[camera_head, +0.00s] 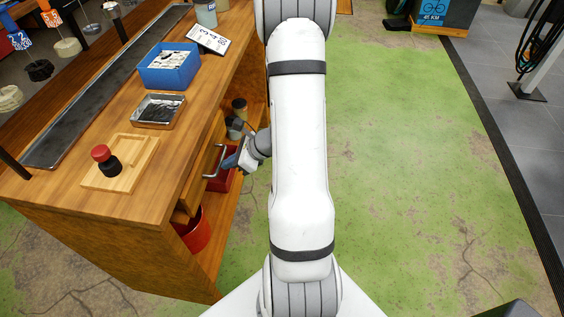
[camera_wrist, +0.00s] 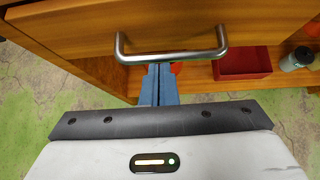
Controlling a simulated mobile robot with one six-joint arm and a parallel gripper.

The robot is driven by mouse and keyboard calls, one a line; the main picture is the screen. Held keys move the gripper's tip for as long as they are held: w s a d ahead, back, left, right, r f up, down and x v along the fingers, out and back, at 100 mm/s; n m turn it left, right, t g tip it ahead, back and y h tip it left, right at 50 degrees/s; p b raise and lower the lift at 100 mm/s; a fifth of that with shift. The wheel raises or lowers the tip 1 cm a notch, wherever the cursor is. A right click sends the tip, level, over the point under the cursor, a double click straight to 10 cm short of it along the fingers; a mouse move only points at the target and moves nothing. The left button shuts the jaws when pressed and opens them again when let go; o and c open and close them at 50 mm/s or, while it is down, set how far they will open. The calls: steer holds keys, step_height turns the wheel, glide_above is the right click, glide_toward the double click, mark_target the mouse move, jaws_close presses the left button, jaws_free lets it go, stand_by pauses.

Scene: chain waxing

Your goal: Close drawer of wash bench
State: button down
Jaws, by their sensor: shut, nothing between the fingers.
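The wash bench (camera_head: 90,200) is a wooden bench at the left in the head view. Its drawer (camera_head: 203,163) is on the side facing my arm and appears to stand out a little from the bench. In the wrist view the wooden drawer front (camera_wrist: 185,18) fills the top, with a grey metal bar handle (camera_wrist: 172,57) across it. My gripper (camera_head: 232,161) is at the handle. Its blue fingers (camera_wrist: 160,68) are shut and empty, with their tips just below the handle bar in the wrist view. I cannot tell whether they touch it.
A lower shelf holds a red bin (camera_wrist: 243,62), a grey bottle (camera_wrist: 297,58) and a red bucket (camera_head: 195,232). On the bench top are a blue box (camera_head: 167,78), a metal tray (camera_head: 160,122) and a wooden board (camera_head: 95,182). Green floor (camera_head: 410,150) to the right is clear.

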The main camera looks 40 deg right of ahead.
steer(key=shift+w+a+r, duration=0.15)
steer(key=shift+w, duration=0.05)
steer(key=s+d+r, duration=0.5)
steer(key=s+d, duration=0.3)
steer(key=s, duration=0.1)
steer(key=shift+d+r, duration=0.15)
